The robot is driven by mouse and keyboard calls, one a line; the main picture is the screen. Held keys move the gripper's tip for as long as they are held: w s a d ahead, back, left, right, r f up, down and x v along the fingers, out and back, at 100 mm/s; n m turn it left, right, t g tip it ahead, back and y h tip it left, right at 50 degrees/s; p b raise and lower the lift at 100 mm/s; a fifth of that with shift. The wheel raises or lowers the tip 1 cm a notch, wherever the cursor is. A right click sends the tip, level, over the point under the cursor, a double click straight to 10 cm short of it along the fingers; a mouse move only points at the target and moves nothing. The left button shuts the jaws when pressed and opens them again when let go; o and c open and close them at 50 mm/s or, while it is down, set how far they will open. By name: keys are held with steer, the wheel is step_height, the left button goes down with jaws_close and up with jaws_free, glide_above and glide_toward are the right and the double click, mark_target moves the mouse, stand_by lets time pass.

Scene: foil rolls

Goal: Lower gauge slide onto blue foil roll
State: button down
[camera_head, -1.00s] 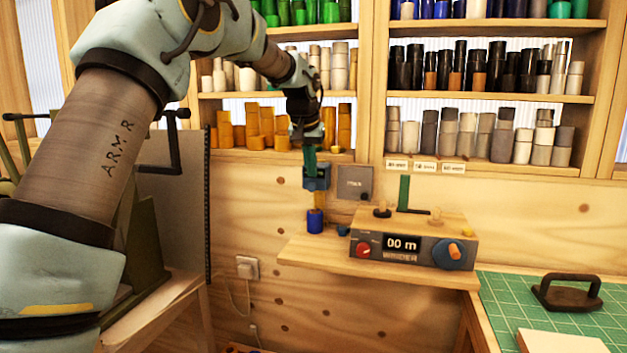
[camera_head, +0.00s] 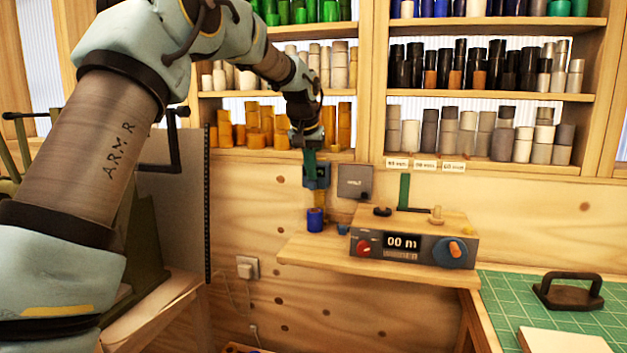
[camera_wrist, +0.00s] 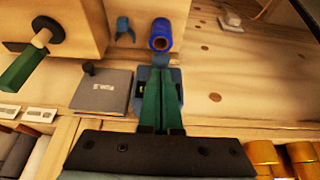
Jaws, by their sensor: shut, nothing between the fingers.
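The blue gauge slide (camera_head: 322,176) is on the wall beside a grey plate, above the blue foil roll (camera_head: 315,219). The roll stands upright on the left end of the wooden ledge. A yellowish strip shows between slide and roll, and a gap is visible there. My gripper (camera_head: 310,172) points down at the slide with its green fingers. In the wrist view the fingers (camera_wrist: 160,98) are together with nothing between them, in front of the slide (camera_wrist: 142,77). The roll (camera_wrist: 161,35) lies just beyond their tips; whether the fingers touch the slide I cannot tell.
A grey box with a display reading 00 (camera_head: 402,242), a red knob and a blue-orange dial stands right of the roll. A grey plate (camera_head: 355,182) is on the wall. Shelves of rolls are above. A green mat (camera_head: 510,300) with a black-handled block lies at right.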

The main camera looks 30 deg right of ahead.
steer(key=shift+f+b, duration=0.4)
steer(key=shift+f, duration=0.3)
steer(key=shift+s+a+r+b, duration=0.5)
steer(key=shift+s+a+r, duration=1.05)
steer(key=shift+s+a, duration=0.25)
steer(key=shift+d, duration=0.1)
steer(key=a+f+n+y, duration=0.15)
steer(key=a+f, duration=0.35)
steer(key=a, duration=0.6)
steer(key=a+f+n, duration=0.2)
steer(key=a+f, duration=0.3)
steer(key=a, duration=0.6)
steer(key=s+a+f+n, duration=0.1)
steer(key=s+a+f, duration=0.2)
steer(key=s+a, duration=0.2)
steer(key=s+a+f+n+g+y, duration=0.1)
steer(key=s+a+f, duration=0.2)
steer(key=s+a, duration=0.2)
steer(key=s+a+f+n, duration=0.2)
steer(key=s+a, duration=0.3)
steer(key=a, duration=0.4)
steer(key=shift+s+f+g, duration=0.4)
steer(key=shift+f, duration=0.5)
